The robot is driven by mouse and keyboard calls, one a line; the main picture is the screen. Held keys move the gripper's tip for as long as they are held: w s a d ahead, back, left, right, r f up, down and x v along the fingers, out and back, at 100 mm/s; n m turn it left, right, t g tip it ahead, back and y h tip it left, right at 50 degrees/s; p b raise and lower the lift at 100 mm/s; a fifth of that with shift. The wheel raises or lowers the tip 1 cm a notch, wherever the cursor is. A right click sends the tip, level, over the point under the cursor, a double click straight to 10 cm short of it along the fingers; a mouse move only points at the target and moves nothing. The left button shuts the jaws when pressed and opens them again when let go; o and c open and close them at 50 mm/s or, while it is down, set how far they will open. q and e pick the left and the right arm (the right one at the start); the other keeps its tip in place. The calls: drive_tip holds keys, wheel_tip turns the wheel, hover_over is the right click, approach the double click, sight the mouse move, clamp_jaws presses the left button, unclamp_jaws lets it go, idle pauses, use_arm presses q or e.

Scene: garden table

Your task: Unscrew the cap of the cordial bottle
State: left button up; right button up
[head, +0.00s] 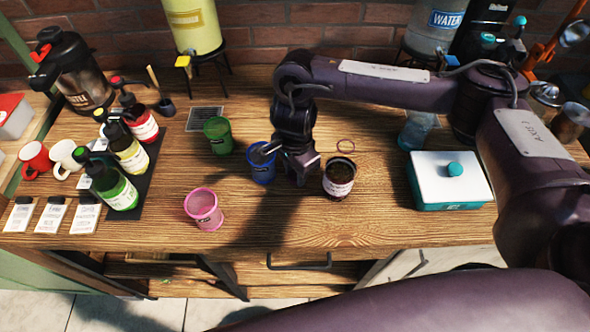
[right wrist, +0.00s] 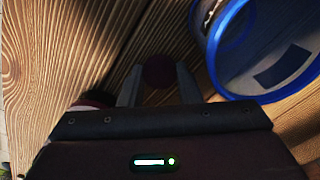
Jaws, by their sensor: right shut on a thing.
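My right gripper (head: 297,176) points down at the middle of the table, between a blue cup (head: 262,168) and a dark round container with a white label (head: 339,182). In the right wrist view its fingers (right wrist: 158,84) are shut on a small round dark red cap (right wrist: 160,72). Bare table shows around the cap; no bottle can be made out under it. The labelled container looks dark and open at the top; I cannot read its label or tell whether it is the cordial bottle. My left gripper is not in view.
A green cup (head: 218,137) and a pink cup (head: 203,212) stand left of the gripper. Several pump bottles stand on a dark tray (head: 152,180) farther left. A white-lidded teal box (head: 450,182) stands at right. The front middle of the table is clear.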

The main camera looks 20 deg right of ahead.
sight(295, 175)
drive_tip(key=shift+f, duration=0.2)
drive_tip(key=o, duration=1.1)
drive_tip(key=shift+r, duration=0.1)
drive_tip(key=shift+r, duration=0.2)
wheel_tip(295, 175, up, 12)
drive_tip(key=shift+f, duration=0.1)
